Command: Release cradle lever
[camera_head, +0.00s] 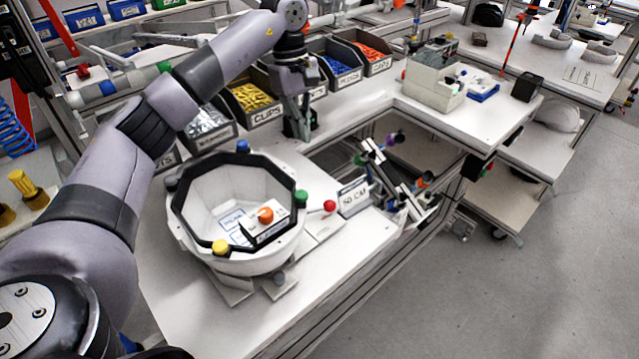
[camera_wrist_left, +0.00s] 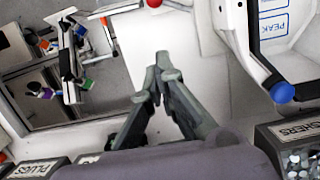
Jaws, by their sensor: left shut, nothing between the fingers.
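A white octagonal cradle or shell (camera_head: 240,262) with a black rim and coloured knobs stands on the workbench. Its edge, with a blue knob (camera_wrist_left: 282,92), shows at the right of the left wrist view. A lever with a red ball knob (camera_head: 329,206) sticks out beside the cradle's right side. The red ball (camera_wrist_left: 154,3) is cut off at the top edge of the left wrist view. My left gripper (camera_head: 298,132) points down behind the cradle, shut and empty, apart from the lever; its fingertips also show in the wrist view (camera_wrist_left: 159,72). My right gripper is not visible.
A label sign (camera_head: 354,197) stands right of the red knob. Bins of yellow clips (camera_head: 250,97), blue plugs (camera_head: 340,63) and orange caps (camera_head: 372,53) line the back. An opening in the bench right of my gripper shows a rack with coloured knobs (camera_head: 405,195).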

